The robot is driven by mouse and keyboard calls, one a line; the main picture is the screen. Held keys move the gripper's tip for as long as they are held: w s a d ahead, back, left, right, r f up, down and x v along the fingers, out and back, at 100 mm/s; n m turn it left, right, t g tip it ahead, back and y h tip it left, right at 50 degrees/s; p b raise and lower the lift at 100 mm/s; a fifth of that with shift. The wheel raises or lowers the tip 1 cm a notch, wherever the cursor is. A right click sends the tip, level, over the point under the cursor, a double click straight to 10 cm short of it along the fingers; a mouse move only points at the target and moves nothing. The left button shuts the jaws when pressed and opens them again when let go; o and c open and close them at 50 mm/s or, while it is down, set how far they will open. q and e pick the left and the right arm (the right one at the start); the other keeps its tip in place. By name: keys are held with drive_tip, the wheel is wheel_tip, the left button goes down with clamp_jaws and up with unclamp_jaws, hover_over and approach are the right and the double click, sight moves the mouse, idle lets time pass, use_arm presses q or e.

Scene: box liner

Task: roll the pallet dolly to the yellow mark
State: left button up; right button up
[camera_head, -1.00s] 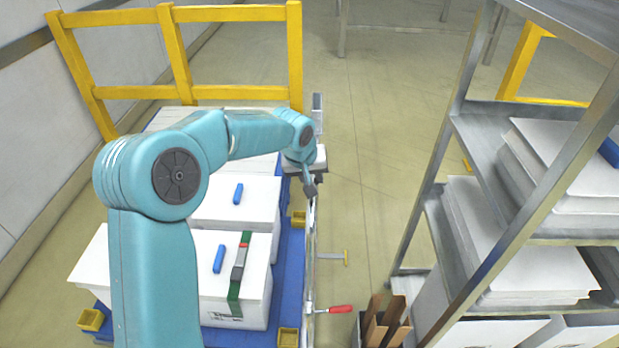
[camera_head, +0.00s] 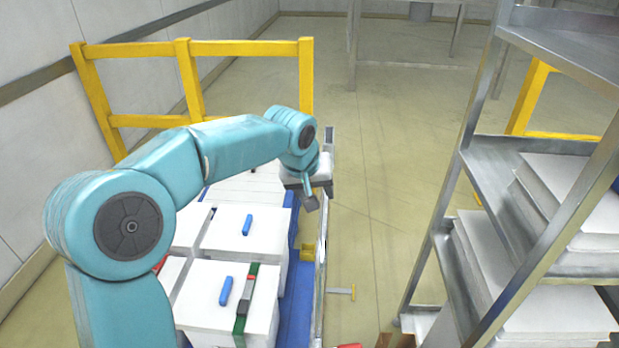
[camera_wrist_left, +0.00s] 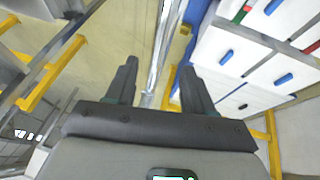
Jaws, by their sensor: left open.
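The pallet dolly is a blue platform (camera_head: 296,310) at lower centre-left in the head view, loaded with white boxes (camera_head: 262,262) with blue handles. A metal rail (camera_head: 323,250) runs along its right edge. My left gripper (camera_head: 310,204) is open above that rail, near the dolly's far right side. In the left wrist view the open fingers (camera_wrist_left: 160,88) point toward the rail (camera_wrist_left: 160,50), which lies between them in the picture; I cannot tell whether they touch it. A small yellow strip (camera_head: 476,198) shows on the floor beside the shelf; I cannot tell whether it is the mark.
A yellow railing (camera_head: 185,80) stands beyond the boxes at left, near the wall. A metal shelf (camera_head: 480,175) with stacked white boards stands at right. A clamp-like bar with a yellow end (camera_head: 341,291) sticks out at the dolly's right. The floor between dolly and shelf is mostly clear.

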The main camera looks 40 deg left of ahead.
use_arm(q)
drive_tip(key=v, duration=0.6)
drive_tip(key=shift+r, duration=0.35)
drive_tip(key=shift+d, duration=0.1)
drive_tip(key=shift+s, duration=0.1)
